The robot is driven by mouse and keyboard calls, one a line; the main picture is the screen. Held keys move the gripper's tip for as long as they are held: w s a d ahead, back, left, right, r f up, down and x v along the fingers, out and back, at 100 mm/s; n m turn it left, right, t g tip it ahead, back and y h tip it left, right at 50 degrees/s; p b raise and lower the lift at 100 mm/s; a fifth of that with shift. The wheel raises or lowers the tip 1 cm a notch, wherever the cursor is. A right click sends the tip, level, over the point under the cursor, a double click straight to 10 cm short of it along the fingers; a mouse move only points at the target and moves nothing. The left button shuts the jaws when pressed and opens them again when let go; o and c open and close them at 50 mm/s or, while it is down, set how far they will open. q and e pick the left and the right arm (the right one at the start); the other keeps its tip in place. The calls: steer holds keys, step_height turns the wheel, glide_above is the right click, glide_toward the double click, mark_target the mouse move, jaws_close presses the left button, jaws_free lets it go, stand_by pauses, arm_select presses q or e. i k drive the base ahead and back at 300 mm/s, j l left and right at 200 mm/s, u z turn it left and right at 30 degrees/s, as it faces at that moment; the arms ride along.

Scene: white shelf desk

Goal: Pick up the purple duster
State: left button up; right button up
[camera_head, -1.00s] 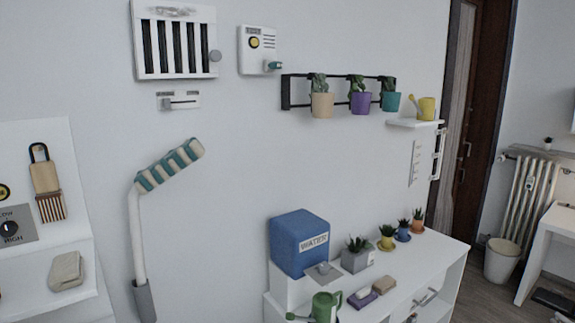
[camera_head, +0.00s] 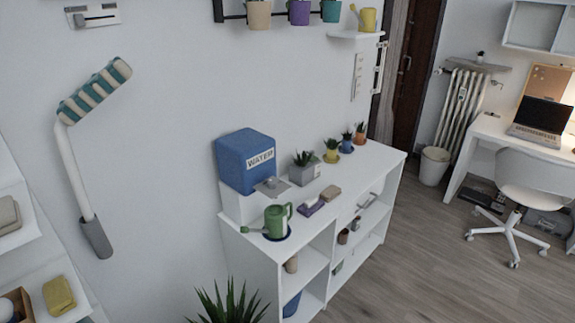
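A small purple block with a pale strip on top, which looks like the purple duster (camera_head: 313,207), lies on top of the white shelf desk (camera_head: 366,163). A tan block (camera_head: 331,192) lies just behind and to the right of it. A green watering can (camera_head: 277,221) stands to its left on a dark blue saucer. Neither of my grippers is in view.
A blue water dispenser (camera_head: 246,161) and a grey planter (camera_head: 304,170) stand behind the duster. Small potted cacti line the back edge. A spiky plant (camera_head: 228,304) rises at the front left.

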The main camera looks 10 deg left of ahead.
mark_target(311, 206)
steer(key=i+l+u, duration=0.1)
steer(key=u, duration=0.25)
steer(key=l+u, duration=0.1)
steer(key=u, duration=0.2)
steer(key=i+l+u, duration=0.1)
steer(key=u, duration=0.25)
steer(key=i+l+u, duration=0.2)
steer(key=l, duration=0.35)
steer(key=l+u, duration=0.25)
steer(key=l, duration=0.3)
